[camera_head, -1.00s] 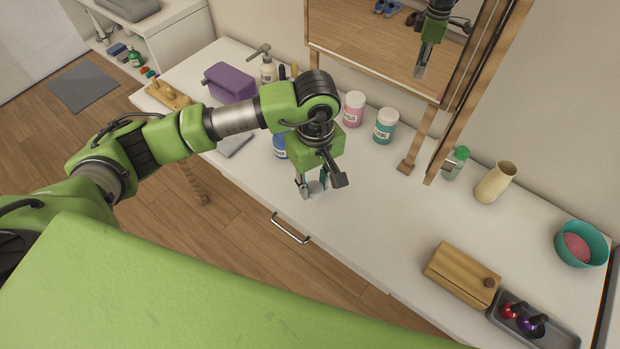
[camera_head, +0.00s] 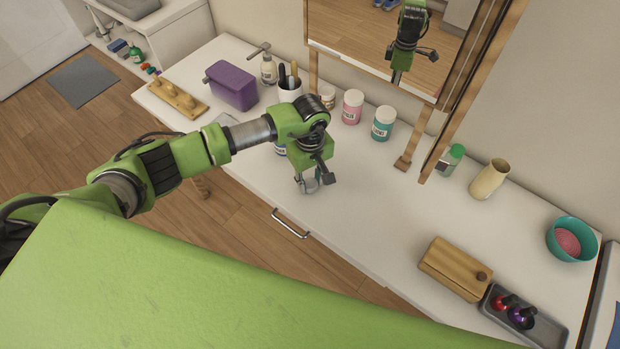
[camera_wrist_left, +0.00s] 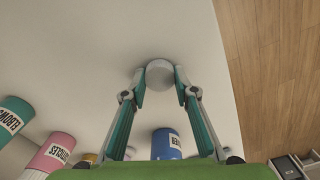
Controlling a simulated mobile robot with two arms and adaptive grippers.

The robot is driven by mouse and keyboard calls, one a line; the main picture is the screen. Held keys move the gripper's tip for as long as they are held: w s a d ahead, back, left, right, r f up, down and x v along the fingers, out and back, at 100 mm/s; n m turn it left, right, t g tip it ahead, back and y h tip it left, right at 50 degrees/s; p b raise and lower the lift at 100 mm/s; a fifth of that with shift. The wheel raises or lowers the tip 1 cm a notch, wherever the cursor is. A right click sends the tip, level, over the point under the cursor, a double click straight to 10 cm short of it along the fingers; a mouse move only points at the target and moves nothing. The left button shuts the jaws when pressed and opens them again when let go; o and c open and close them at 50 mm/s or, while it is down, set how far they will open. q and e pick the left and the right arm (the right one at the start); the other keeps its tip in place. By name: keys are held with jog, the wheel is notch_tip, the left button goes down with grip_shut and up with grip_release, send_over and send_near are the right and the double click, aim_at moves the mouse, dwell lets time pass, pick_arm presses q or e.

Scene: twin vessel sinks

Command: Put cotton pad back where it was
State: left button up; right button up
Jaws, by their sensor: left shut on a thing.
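My left gripper (camera_head: 308,184) is low over the front part of the white counter, left of its middle. Its fingers are shut on a small, round, white thing, which I take to be the cotton pad (camera_wrist_left: 160,72). In the left wrist view the pad sits between the two fingertips. I cannot tell whether it touches the counter. The left gripper also shows in the left wrist view (camera_wrist_left: 161,85). My right gripper is not in view.
A blue jar (camera_wrist_left: 166,145) is close behind the gripper. Pink (camera_head: 352,107) and teal (camera_head: 382,123) jars stand near the mirror. A wooden box (camera_head: 454,269), a grey tray (camera_head: 543,329) and a teal bowl (camera_head: 586,251) are at the right. The middle counter is clear.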

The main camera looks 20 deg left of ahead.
aim_at(310, 183)
pick_arm(q)
jog(key=shift+f, duration=0.15)
jog(key=o, duration=1)
jog(key=shift+r, duration=0.25)
notch_tip(310, 183, up, 12)
jog(key=b, duration=0.2)
jog(key=shift+b, duration=0.3)
jog(key=shift+s+f, duration=0.15)
